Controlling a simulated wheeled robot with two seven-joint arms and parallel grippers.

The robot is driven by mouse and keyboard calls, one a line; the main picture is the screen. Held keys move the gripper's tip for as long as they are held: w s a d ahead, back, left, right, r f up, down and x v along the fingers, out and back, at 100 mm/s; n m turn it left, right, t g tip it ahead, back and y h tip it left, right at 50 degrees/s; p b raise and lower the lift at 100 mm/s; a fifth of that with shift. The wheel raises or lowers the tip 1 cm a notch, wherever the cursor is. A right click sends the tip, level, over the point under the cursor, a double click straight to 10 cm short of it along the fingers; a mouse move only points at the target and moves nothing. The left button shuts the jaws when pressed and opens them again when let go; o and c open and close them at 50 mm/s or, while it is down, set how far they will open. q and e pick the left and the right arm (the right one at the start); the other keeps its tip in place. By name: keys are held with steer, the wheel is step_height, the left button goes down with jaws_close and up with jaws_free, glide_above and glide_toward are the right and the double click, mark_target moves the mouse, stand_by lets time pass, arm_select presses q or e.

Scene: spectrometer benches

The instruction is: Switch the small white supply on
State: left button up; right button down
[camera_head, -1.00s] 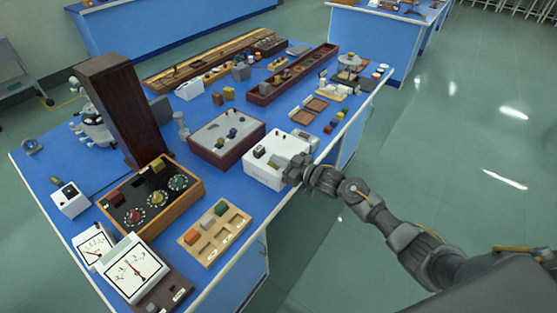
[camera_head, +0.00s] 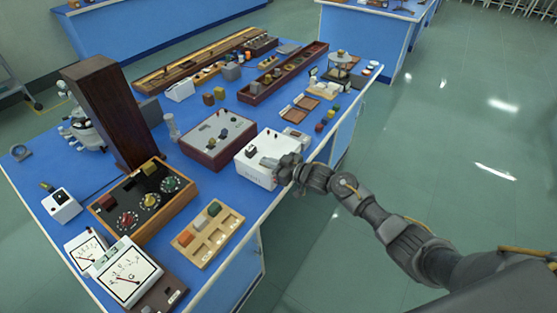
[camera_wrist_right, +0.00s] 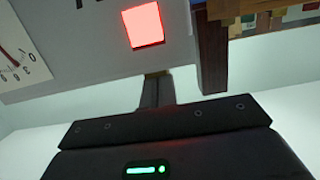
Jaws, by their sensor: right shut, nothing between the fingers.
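The small white supply (camera_head: 244,171) is a white box on the near edge of the blue table, with a dark part on its top. Whether the tips touch the panel cannot be told. My arm hides part of the supply. My left gripper is not in view.
A maroon box with a grey top (camera_head: 217,137) stands left of the supply. A wooden tray with coloured blocks (camera_head: 208,235), a dial box (camera_head: 147,200) and a meter (camera_head: 125,275) stand nearer left. Small trays (camera_head: 300,106) lie behind. Open floor is at right.

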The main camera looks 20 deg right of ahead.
steer(key=r+p, duration=0.1)
steer(key=r, duration=0.1)
steer(key=r+p, duration=0.2)
steer(key=shift+w+a+r+p, duration=0.1)
steer(key=shift+w+r+p, duration=0.1)
steer(key=shift+p, duration=0.1)
steer(key=r+b+v, duration=0.1)
steer(key=b+v, duration=0.1)
steer(key=v, duration=0.8)
steer(key=shift+w+r, duration=0.2)
steer(key=shift+r, duration=0.05)
steer(key=shift+a, duration=0.1)
